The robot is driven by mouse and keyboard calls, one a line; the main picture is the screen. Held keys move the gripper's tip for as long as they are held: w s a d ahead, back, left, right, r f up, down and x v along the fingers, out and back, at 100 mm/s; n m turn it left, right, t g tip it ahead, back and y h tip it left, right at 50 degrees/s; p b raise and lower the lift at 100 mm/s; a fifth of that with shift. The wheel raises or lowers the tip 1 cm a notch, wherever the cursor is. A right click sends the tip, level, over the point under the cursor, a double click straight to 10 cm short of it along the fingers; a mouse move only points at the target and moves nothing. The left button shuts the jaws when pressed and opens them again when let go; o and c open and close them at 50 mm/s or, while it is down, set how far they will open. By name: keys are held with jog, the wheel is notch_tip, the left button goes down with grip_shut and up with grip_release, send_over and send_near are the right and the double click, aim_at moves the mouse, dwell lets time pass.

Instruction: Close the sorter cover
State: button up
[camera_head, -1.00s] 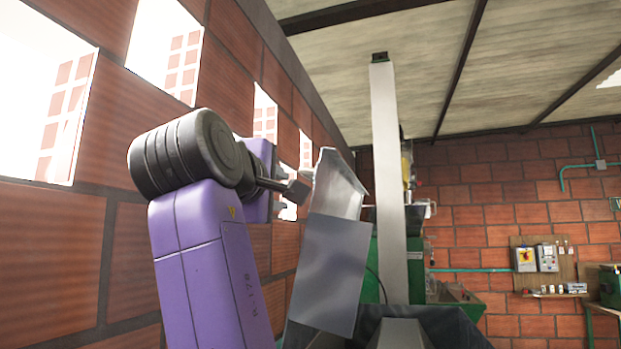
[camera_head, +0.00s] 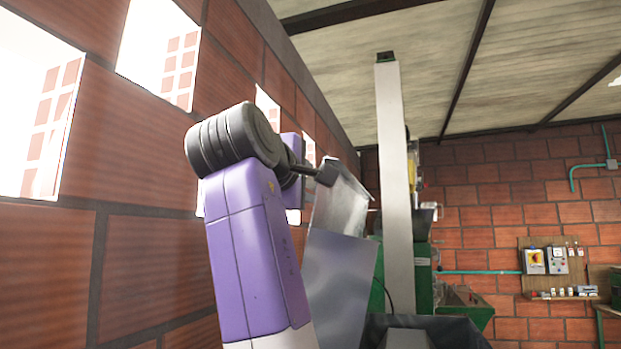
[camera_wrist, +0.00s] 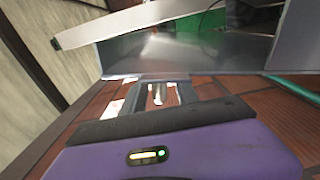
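The sorter's sheet metal stands upright and tilted in the head view. It has a shiny upper section (camera_head: 346,200) with raised edges and a flat grey panel (camera_head: 338,275) below. I cannot tell which piece is the hinged cover. My gripper (camera_head: 326,172) is at the upper left edge of the shiny section, seemingly very near or touching it. In the wrist view, my gripper (camera_wrist: 160,80) points at the metal sheet (camera_wrist: 185,50), which fills the space ahead. The two fingers show with a small gap behind their tips; whether the tips meet is unclear. I see nothing held.
A tall pale elevator column (camera_head: 393,190) rises right of the sorter, with a green machine (camera_head: 423,280) behind. A dark hopper (camera_head: 440,328) lies at the bottom. The brick wall (camera_head: 120,220) runs close along the left of my arm.

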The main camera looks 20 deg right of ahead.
jog(key=shift+x, duration=0.8)
grip_shut()
dwell(0.9)
